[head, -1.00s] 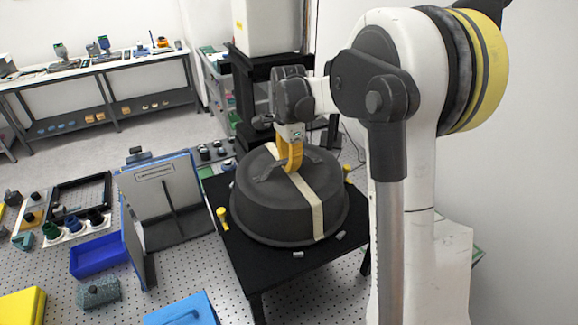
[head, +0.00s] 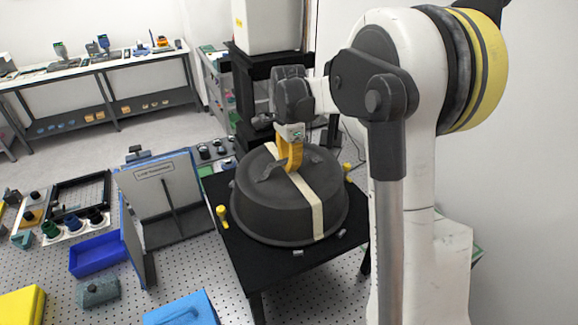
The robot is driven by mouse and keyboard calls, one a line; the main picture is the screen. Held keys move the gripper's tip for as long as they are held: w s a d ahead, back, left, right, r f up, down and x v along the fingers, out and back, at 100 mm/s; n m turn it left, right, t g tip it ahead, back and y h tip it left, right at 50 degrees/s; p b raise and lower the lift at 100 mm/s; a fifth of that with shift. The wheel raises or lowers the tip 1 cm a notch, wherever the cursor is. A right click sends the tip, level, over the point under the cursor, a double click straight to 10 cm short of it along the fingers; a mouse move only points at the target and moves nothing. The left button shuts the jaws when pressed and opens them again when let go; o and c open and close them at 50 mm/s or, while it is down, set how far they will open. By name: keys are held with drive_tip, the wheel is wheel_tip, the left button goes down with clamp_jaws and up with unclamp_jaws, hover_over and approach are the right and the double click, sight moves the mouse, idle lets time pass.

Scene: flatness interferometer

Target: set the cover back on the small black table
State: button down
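The cover (head: 262,205) is a round dark grey dome with a cream strip across its top. It sits on the small black table (head: 262,272), or so close above it that I see no gap. My gripper (head: 291,166), with yellow-orange fingers, is at the handle on top of the cover. The fingers overlap the handle; whether they are closed on it is hidden from this angle. Yellow pegs stand at the table's left (head: 222,216) and right (head: 347,169) edges, beside the cover.
A grey upright panel (head: 165,195) and a blue bin (head: 98,254) are left of the table. A blue box (head: 182,310) lies in front. A white block on a black stand (head: 268,25) rises behind the table. A bench (head: 95,68) is far left.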

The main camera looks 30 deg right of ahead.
drive_tip(key=c, duration=2.2)
unclamp_jaws()
drive_tip(key=shift+f, duration=0.2)
drive_tip(key=o, duration=0.7)
drive_tip(key=shift+c, duration=0.2)
drive_tip(key=shift+r, duration=0.1)
wheel_tip(320, 180, up, 12)
